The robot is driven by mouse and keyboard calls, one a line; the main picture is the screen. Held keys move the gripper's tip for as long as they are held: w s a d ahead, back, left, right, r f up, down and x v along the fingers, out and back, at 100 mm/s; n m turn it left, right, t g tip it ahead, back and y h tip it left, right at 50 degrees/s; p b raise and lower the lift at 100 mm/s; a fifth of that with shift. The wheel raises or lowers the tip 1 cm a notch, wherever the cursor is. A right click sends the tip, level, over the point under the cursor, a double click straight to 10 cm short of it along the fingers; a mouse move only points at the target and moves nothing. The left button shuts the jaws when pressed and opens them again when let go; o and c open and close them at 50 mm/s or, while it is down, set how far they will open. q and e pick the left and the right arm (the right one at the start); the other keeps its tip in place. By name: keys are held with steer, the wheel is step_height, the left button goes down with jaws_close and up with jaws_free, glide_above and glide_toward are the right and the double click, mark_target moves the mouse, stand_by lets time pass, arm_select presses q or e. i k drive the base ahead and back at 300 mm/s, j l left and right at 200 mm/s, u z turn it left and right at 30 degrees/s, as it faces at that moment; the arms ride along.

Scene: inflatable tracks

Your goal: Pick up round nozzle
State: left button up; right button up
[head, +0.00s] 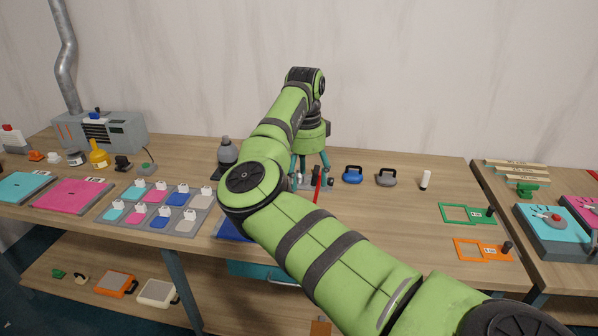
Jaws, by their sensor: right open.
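My right gripper (310,172) is at the back middle of the long workbench, pointing down with its teal fingers spread. Small grey and metallic pieces (308,184) and a thin red part (318,187) lie at and below its fingertips. They are small and partly covered by my fingers and arm, so I cannot tell which is the round nozzle or whether a finger touches one. I see nothing held between the fingers. My left gripper is out of view.
A blue-handled piece (353,175), a grey-handled piece (386,178) and a white cylinder (425,180) stand right of the gripper. A dark grey bottle-like object (227,153) stands left. Green (467,214) and orange (482,249) frames lie at right. Bench between is clear.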

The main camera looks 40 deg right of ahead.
mark_target(300, 178)
steer(key=i+l, duration=0.55)
steer(key=l, duration=0.15)
steer(key=i+l, duration=0.55)
steer(key=l, duration=0.1)
